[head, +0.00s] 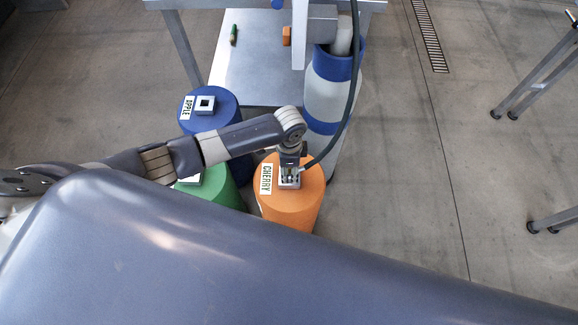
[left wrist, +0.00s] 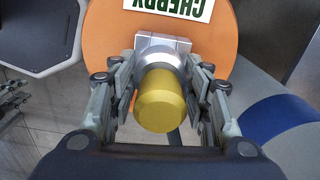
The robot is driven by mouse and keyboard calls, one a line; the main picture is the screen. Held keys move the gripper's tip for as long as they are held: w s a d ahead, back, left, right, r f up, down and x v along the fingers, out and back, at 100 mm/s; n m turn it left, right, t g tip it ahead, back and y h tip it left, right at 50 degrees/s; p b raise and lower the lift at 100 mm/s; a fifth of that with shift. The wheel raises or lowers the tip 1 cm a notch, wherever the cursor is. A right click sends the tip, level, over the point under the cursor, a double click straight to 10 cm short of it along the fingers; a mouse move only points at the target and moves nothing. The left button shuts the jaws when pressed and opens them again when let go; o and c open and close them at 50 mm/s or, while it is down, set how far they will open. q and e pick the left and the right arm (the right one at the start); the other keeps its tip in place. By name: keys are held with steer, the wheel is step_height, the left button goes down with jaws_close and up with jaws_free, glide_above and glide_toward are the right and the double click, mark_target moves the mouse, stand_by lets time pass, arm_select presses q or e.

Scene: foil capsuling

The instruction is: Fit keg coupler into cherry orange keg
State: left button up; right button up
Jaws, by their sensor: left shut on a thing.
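The orange keg (head: 291,207) labelled CHERRY stands near the middle of the head view; its orange top (left wrist: 110,40) fills the upper part of the left wrist view. The keg coupler (left wrist: 162,103) has a yellow cap and a silver body. My left gripper (head: 290,164) points down over the keg top and is shut on the coupler, with fingers on both sides of its body (left wrist: 163,75). The coupler is at the silver square fitting (left wrist: 150,42) on the keg; whether it is fully seated is hidden. My right gripper is not in view.
A dark hose (head: 340,130) runs up from the coupler. A blue keg (head: 227,115) labelled APPLE and a green keg (head: 222,190) stand to the left, the green one partly behind my arm. A blue-and-white cylinder (head: 329,95) stands close behind the orange keg.

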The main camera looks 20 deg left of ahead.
arm_select(q)
steer(key=shift+f, duration=0.1)
steer(key=o, duration=1.4)
steer(key=shift+o, duration=0.2)
step_height(320, 180, up, 12)
steer(key=shift+r, duration=0.1)
